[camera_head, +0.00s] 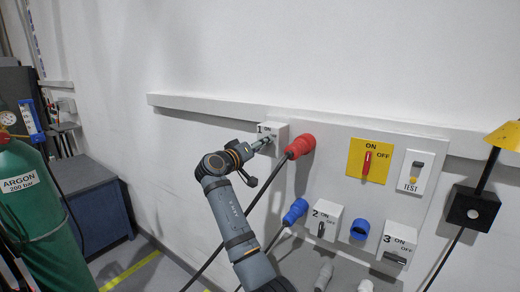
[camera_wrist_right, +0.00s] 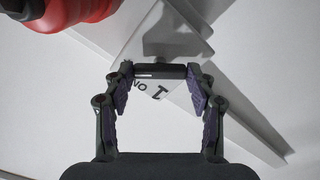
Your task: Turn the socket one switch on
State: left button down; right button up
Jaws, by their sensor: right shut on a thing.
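The socket one box (camera_head: 279,129), white and marked 1 and ON, sits at the upper left of the wall panel. Its black switch handle (camera_wrist_right: 160,71) shows in the right wrist view, lying across between my fingertips, with the label partly visible beside it. My right gripper (camera_head: 266,141) is at the front of this box. In the right wrist view my right gripper (camera_wrist_right: 160,76) is shut on the handle, a finger at each end. In the head view the gripper hides the handle, and I cannot tell its setting. My left gripper is not in view.
A red plug (camera_head: 301,146) sits close right of the box, its black cable hanging past my arm. Socket two (camera_head: 324,220), socket three (camera_head: 397,244), a yellow ON/OFF switch (camera_head: 368,161) and a blue plug (camera_head: 295,211) share the panel. A green argon cylinder (camera_head: 40,225) stands left.

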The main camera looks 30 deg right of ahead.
jog(key=shift+n+p, duration=1.3)
jog(key=shift+n, duration=3.7)
jog(key=o, duration=1.2)
jog(key=shift+w+a, duration=0.1)
jog(key=shift+c, duration=0.2)
jog(key=v, duration=0.7)
jog(key=shift+a, duration=0.25)
